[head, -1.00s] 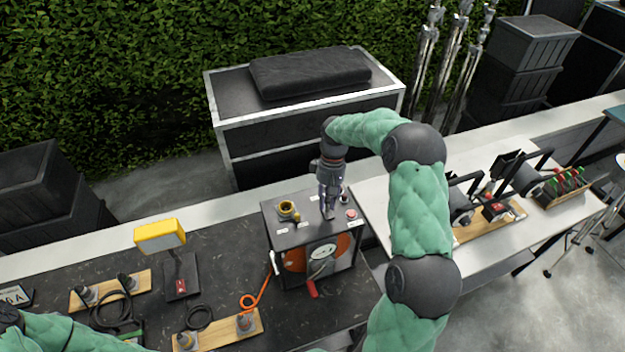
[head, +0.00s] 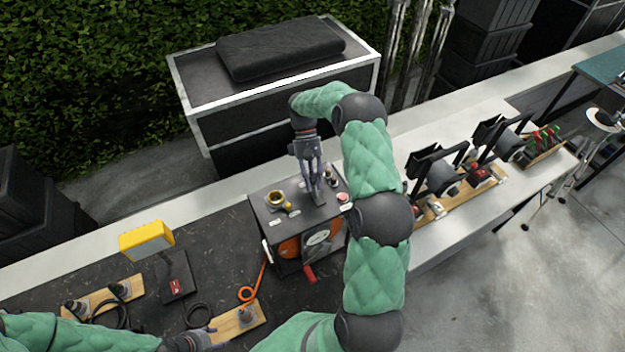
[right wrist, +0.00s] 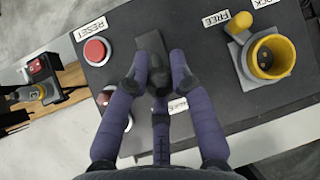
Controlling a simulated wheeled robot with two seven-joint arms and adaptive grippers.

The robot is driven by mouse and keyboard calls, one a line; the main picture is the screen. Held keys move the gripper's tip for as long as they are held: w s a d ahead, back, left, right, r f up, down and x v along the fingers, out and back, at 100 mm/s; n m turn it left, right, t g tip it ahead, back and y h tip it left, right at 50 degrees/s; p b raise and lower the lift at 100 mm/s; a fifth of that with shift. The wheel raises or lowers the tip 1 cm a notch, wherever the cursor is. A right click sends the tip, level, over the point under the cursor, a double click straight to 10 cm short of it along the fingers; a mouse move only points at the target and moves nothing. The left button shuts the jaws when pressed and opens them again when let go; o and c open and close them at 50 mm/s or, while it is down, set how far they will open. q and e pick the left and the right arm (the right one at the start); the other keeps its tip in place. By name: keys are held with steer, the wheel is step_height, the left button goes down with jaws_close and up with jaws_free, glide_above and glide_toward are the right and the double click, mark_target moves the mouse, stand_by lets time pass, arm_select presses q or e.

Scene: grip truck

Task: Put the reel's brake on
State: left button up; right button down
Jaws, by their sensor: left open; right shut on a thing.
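The reel (head: 318,237), a dark box with an orange and white face, stands on the black table. My right gripper (head: 318,198) reaches down to its top. In the right wrist view, its purple fingers (right wrist: 155,85) are shut on a dark lever (right wrist: 152,45), partly hidden between them. A label behind the fingers is mostly covered. A yellow ring with a knob (right wrist: 272,57) sits beside labels reading FREE and, cut off, apparently LOCK; it also shows in the head view (head: 276,199). My left gripper (head: 198,340) is open and low at the lower left, partly cut off.
A red button (right wrist: 95,50) lies by the RESET label, with another red-and-white control (right wrist: 114,100) near it. A red handle (head: 309,273) sticks out at the reel's front. A yellow lamp (head: 146,240) and boards with connectors (head: 238,322) stand left. A white table (head: 470,130) is right.

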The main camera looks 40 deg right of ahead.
steer(key=c, duration=1.1)
jaws_free()
steer(key=shift+s, duration=0.1)
steer(key=shift+o, duration=0.2)
steer(key=v, duration=1.2)
